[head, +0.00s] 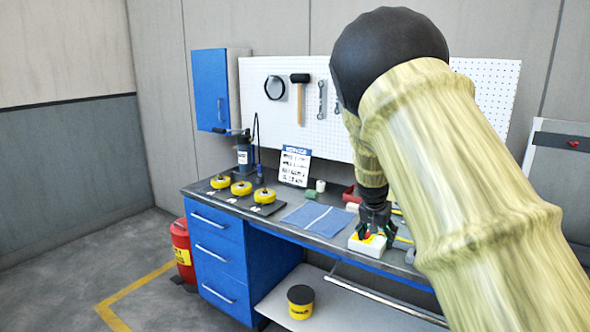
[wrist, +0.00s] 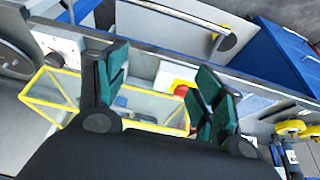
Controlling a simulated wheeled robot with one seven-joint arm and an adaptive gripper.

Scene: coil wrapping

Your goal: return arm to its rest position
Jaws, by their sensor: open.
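My gripper (head: 375,222) hangs at the end of my arm, low over the right part of the workbench (head: 330,228). It is just above a white box with a yellow plate and a red button (head: 366,243). In the wrist view its two dark green fingers (wrist: 162,68) are spread apart, with nothing held between them. The red button (wrist: 181,89) shows between the fingers there, apart from them as far as I can tell. My arm, in a pale yellow sleeve, crosses the right side of the head view and hides part of the bench.
Several yellow coils (head: 241,188) sit on a dark mat at the bench's left. A blue cloth (head: 317,217) lies mid-bench. A sign (head: 294,166) stands behind it. Tools hang on the pegboard (head: 340,70).

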